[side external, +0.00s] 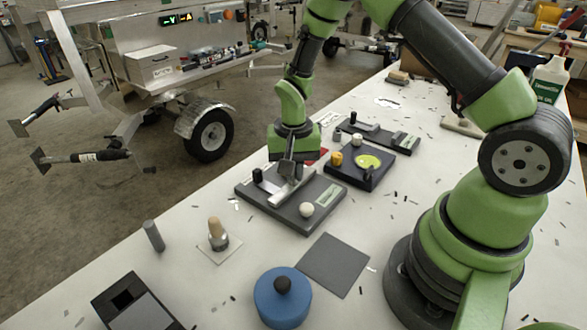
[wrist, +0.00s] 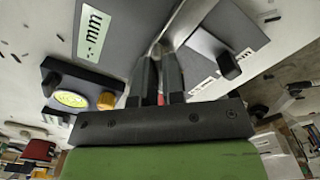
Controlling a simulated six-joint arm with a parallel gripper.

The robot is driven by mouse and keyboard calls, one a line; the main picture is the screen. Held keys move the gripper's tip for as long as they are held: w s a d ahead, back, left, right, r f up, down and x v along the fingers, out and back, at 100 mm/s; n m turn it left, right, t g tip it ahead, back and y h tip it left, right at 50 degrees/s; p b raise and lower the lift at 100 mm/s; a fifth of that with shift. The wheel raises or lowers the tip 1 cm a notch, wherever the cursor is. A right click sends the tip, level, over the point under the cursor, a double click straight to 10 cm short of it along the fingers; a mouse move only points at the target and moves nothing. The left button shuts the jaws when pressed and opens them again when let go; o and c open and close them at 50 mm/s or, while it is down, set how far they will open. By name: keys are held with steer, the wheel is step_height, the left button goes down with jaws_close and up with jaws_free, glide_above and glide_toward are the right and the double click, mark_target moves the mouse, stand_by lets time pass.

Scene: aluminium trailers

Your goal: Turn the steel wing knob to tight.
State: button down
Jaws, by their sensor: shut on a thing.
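The steel wing knob (side external: 291,192) is a long pale metal bar on a dark grey base plate (side external: 285,215) in the side external view. My gripper (side external: 289,172) comes down from above and is shut on the knob. In the wrist view the two fingers (wrist: 160,65) sit close together with the knob's shiny wing (wrist: 184,22) running up from between them. The fingers and the palm hide the knob's gripped part. I cannot read the knob's tightness.
Behind the plate stand a dark box with a yellow-green disc (side external: 367,161) and another dark fixture (side external: 378,135). In front lie a grey mat (side external: 335,264), a blue round container (side external: 282,298) and a wooden-topped peg (side external: 217,234). Small dark scraps litter the white table.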

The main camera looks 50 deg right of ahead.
steer(key=m, duration=0.4)
steer(key=shift+m, duration=2)
steer(key=c, duration=1.2)
jaws_free()
step_height(320, 180, up, 10)
